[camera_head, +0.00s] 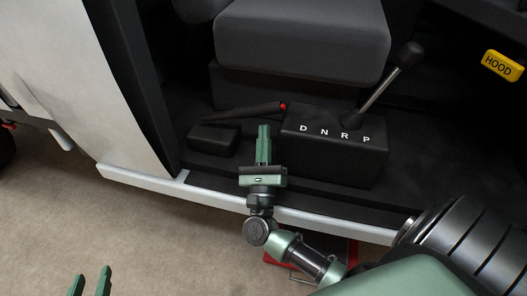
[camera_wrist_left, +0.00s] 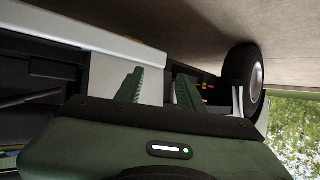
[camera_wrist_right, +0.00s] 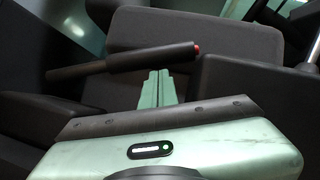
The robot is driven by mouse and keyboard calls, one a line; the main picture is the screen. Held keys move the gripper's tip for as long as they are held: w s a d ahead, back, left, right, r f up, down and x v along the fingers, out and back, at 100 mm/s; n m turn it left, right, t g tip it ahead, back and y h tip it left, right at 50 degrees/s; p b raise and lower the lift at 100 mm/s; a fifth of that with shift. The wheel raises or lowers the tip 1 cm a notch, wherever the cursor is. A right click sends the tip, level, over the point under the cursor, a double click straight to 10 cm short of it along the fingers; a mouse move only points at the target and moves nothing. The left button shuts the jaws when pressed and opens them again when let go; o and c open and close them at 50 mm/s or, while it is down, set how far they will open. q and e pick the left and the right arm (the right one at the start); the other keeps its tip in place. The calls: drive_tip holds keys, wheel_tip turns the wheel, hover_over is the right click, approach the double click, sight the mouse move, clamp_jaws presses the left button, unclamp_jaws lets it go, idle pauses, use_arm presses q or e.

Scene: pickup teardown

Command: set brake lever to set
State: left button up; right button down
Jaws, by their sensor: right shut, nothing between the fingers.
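The brake lever (camera_head: 247,112) is a dark handle with a red button at its tip, on a low black base (camera_head: 213,137) on the cab floor. It lies nearly level, its tip slightly raised. It also shows in the right wrist view (camera_wrist_right: 152,56). My right gripper (camera_head: 263,128) is shut and empty, its fingers pointing at the lever from the near side. In the right wrist view the fingertips are just below the grip; whether they touch it I cannot tell. My left gripper (camera_head: 90,280) is open and empty over the ground outside, at lower left.
The gear selector box (camera_head: 335,150), marked D N R P, stands right of the lever, with its gear stick (camera_head: 385,85) leaning right. The seat (camera_head: 300,38) is behind. A yellow HOOD handle (camera_head: 503,66) is at far right. The light door sill (camera_head: 140,183) crosses in front.

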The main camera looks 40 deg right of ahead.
drive_tip(key=shift+x, duration=1)
